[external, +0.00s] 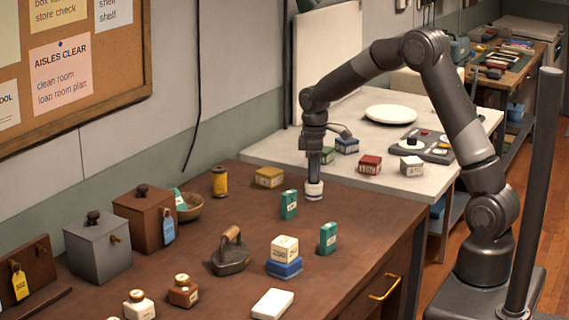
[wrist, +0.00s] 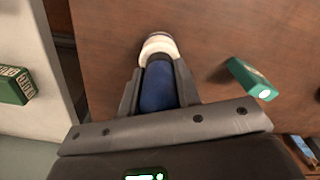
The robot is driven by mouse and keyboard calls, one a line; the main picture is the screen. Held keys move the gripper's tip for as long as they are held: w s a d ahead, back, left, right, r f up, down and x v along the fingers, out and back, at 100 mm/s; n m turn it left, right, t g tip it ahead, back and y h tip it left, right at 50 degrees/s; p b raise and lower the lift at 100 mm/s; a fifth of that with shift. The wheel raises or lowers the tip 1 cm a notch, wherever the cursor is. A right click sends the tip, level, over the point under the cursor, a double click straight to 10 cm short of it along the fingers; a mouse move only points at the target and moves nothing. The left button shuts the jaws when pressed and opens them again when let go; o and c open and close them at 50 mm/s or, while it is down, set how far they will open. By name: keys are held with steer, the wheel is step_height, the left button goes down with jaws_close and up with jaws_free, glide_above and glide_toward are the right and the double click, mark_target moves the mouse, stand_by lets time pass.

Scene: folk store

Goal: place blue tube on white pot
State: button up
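My gripper (external: 314,165) points down over the back right part of the brown table. In the wrist view its fingers (wrist: 157,85) are closed around the blue tube (wrist: 157,88). In the external view the tube is hard to make out between the fingers. The small round white pot (external: 314,190) with a dark band stands on the table directly below the gripper. In the wrist view the pot (wrist: 158,45) shows just past the tube's end. The tube appears over or against the pot; I cannot tell whether they touch.
A teal box (external: 288,205) stands close beside the pot, and another (external: 328,238) nearer the front. A cream box on a blue one (external: 284,256) and an iron (external: 231,252) are further forward. A white table (external: 270,150) adjoins.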

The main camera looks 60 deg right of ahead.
steer(key=o, duration=0.5)
steer(key=shift+c, duration=0.2)
step_height(320, 180, up, 12)
steer(key=shift+f, duration=0.1)
steer(key=shift+s+r, duration=0.1)
steer(key=shift+r, duration=0.25)
steer(key=s+a+r+m+t, duration=0.1)
steer(key=s+a+r, duration=0.3)
steer(key=s, duration=0.3)
steer(key=s+a+r+m+t, duration=0.1)
steer(key=s+a+r+t, duration=0.2)
steer(key=s, duration=0.4)
steer(key=s+a+f+m, duration=0.1)
steer(key=s+a, duration=0.1)
steer(key=s, duration=0.7)
steer(key=s+a+f+m+t, duration=0.1)
steer(key=s+a+m, duration=0.1)
steer(key=s, duration=0.7)
steer(key=shift+a+f+t, duration=0.15)
steer(key=shift+a+t, duration=0.15)
steer(key=shift+a, duration=0.2)
